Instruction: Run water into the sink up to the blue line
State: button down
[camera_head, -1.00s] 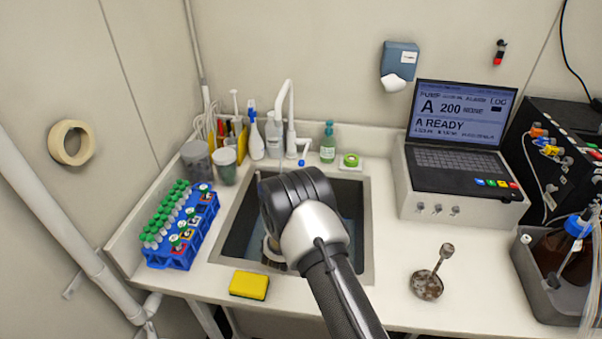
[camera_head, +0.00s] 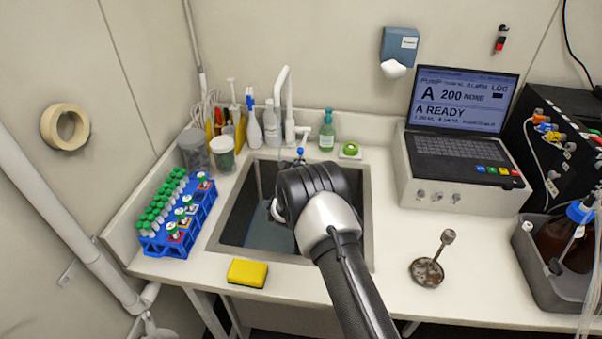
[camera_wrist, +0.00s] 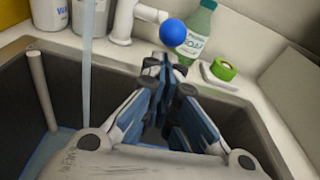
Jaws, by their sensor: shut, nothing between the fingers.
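The sink (camera_head: 232,212) is a dark basin set in the white counter, with blue-tinted water (camera_head: 268,236) low in it. A white tap (camera_head: 288,100) stands behind it; its lever ends in a blue ball (camera_head: 299,152), also in the wrist view (camera_wrist: 173,32). A pale stream of water (camera_wrist: 87,70) falls into the basin left of my gripper. My gripper (camera_wrist: 167,65) is shut and empty, fingertips just in front of and below the blue ball; I cannot tell if they touch. In the head view my arm hides the gripper.
A grey standpipe (camera_wrist: 40,90) rises in the sink. A green-labelled soap bottle (camera_head: 327,130) and green tape roll (camera_head: 350,149) stand behind right. A yellow sponge (camera_head: 247,273) lies in front, a blue tube rack (camera_head: 185,236) left, a laptop (camera_head: 460,125) right.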

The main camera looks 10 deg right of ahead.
aim_at(301, 153)
jog(key=shift+r, duration=0.35)
jog(key=r+g+p, duration=0.1)
jog(key=p, duration=0.1)
jog(key=r+g+p, duration=0.1)
jog(key=r+p, duration=0.1)
jog(key=p, duration=0.1)
jog(key=shift+w+d+r+g+y, duration=0.15)
jog(key=shift+w+r+g+y, duration=0.05)
jog(key=shift+r+g+y, duration=0.1)
jog(key=r, duration=0.1)
jog(key=w+r, duration=0.1)
jog(key=r, duration=0.1)
jog(key=shift+r, duration=0.3)
jog(key=shift+w+d+r, duration=0.1)
jog(key=shift+r, duration=0.2)
jog(key=shift+b, duration=0.3)
